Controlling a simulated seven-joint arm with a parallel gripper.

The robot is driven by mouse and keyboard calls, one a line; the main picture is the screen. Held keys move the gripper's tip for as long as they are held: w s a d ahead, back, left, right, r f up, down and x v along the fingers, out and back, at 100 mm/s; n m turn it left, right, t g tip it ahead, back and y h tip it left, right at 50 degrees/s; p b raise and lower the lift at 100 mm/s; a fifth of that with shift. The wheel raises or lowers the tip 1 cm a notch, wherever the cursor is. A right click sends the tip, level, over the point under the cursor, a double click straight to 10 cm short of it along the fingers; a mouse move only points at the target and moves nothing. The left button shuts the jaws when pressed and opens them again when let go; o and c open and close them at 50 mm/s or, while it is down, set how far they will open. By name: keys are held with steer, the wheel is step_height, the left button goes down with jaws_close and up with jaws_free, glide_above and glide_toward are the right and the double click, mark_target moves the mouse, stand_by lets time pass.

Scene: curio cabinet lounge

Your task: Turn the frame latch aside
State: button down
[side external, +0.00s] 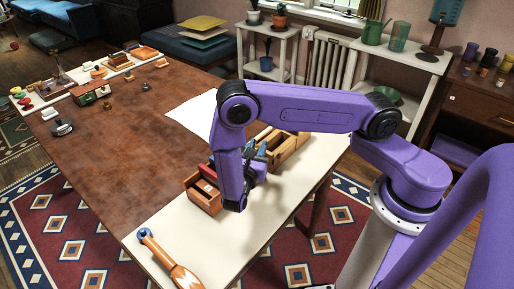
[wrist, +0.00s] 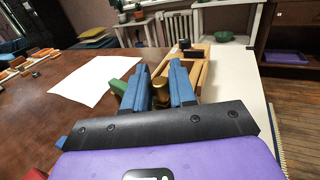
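My gripper (wrist: 158,72) has two blue fingers standing a little apart in the wrist view. A brass-coloured rounded piece (wrist: 160,92) shows between them; whether the fingers press on it is not clear. Just beyond is a light wooden frame-like piece (wrist: 197,72) with a small dark knob (wrist: 184,44) at its far end. I cannot tell which part is the latch. In the side view my gripper (side external: 257,152) is low over a row of wooden boxes (side external: 287,148), and my arm hides much of it.
A wooden box (side external: 203,200) stands at the near end of the row. An orange-handled tool (side external: 172,262) lies on the pale table strip. White paper (side external: 192,112) lies on the brown table, left of the boxes. A tray of small items (side external: 45,98) sits at far left.

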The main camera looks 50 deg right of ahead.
steer(key=shift+g, duration=0.3)
steer(key=shift+m+g+h, duration=0.6)
steer(key=shift+m+g, duration=0.6)
steer(key=shift+g, duration=0.3)
steer(key=c, duration=1.1)
jaws_free()
steer(key=shift+o, duration=0.2)
steer(key=v, duration=1.7)
steer(key=shift+a, duration=0.25)
steer(key=shift+w, duration=0.1)
